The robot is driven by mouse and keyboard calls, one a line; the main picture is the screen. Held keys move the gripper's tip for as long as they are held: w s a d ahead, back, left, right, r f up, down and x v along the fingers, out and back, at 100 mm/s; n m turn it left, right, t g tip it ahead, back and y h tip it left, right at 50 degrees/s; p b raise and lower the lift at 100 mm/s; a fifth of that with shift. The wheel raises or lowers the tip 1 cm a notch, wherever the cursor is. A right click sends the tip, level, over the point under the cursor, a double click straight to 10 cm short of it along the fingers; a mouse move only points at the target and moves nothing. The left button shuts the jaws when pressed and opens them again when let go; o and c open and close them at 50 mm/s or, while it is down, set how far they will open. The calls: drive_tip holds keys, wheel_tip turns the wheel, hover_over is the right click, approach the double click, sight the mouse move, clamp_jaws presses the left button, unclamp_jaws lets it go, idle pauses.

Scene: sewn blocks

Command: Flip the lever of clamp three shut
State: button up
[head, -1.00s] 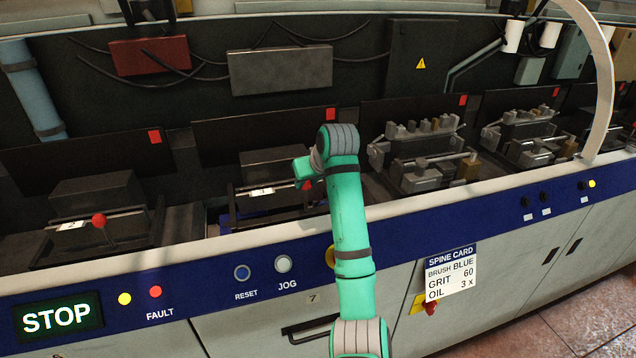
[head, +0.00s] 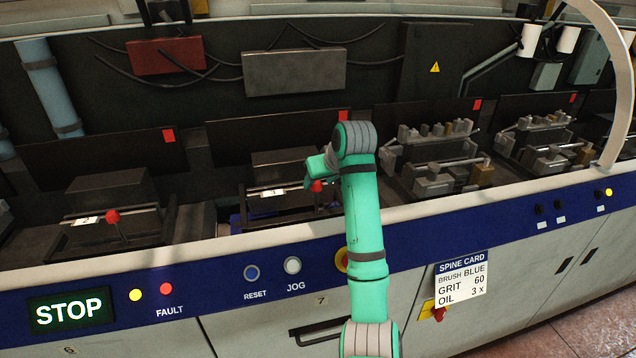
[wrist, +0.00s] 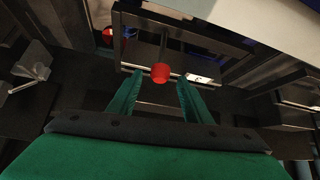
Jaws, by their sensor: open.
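The middle clamp (head: 285,171) has a dark block, a metal bar, a small white number label (head: 272,192) and a lever ending in a red ball (head: 317,186). The label's digit is too small to read surely. My gripper (wrist: 160,85) is open. In the wrist view, its two green fingers stand on either side of the red ball (wrist: 160,73), with gaps between. In the head view, my green arm hides part of the clamp's right side. The lever rod is mostly hidden there.
A similar clamp (head: 108,195) with its own red ball lever (head: 112,215) stands to the left. Grey metal fixtures (head: 440,160) stand to the right. The pale bench rim (head: 200,248) runs along the front, above a blue panel with buttons.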

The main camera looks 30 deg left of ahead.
drive_tip(key=v, duration=0.8)
drive_tip(key=shift+d+r, duration=0.15)
drive_tip(key=shift+r, duration=0.15)
